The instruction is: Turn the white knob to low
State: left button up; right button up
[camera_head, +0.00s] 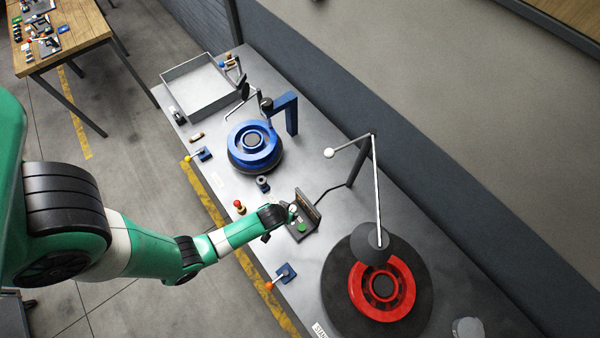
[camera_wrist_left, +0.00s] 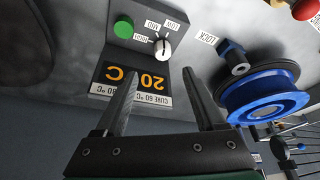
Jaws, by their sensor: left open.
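The white knob (camera_wrist_left: 162,47) sits on a dark control box (camera_head: 302,229), with small labels around it that appear to read LOW, MID and HIGH upside down in the left wrist view. I cannot tell for sure which label its mark faces. A green button (camera_wrist_left: 123,28) is beside the knob, and an orange display (camera_wrist_left: 137,78) reads 20 C. My left gripper (camera_wrist_left: 160,74) is open and empty, its fingertips apart and short of the knob in the picture. In the head view my left gripper (camera_head: 284,214) is at the box and partly covers the knob. My right gripper is not in view.
A blue wheel (camera_head: 254,144) stands behind the box, and a red wheel on a black tyre (camera_head: 336,287) lies to its right. A lamp arm (camera_head: 376,190) rises nearby. A red-topped knob (camera_head: 239,204) and an orange-tipped lever (camera_head: 285,272) are near the bench's front edge.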

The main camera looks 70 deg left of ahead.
pick_arm(q)
jog(key=b, duration=0.6)
send_over(292, 208)
jog(key=s+d, duration=0.2)
notch_tip(292, 208, down, 6)
jog(key=shift+r, duration=0.25)
jog(key=b+x, duration=0.2)
jog(key=x, duration=0.3)
jog(key=shift+w+a+f, duration=0.15)
jog(key=shift+w+f, duration=0.1)
grip_shut()
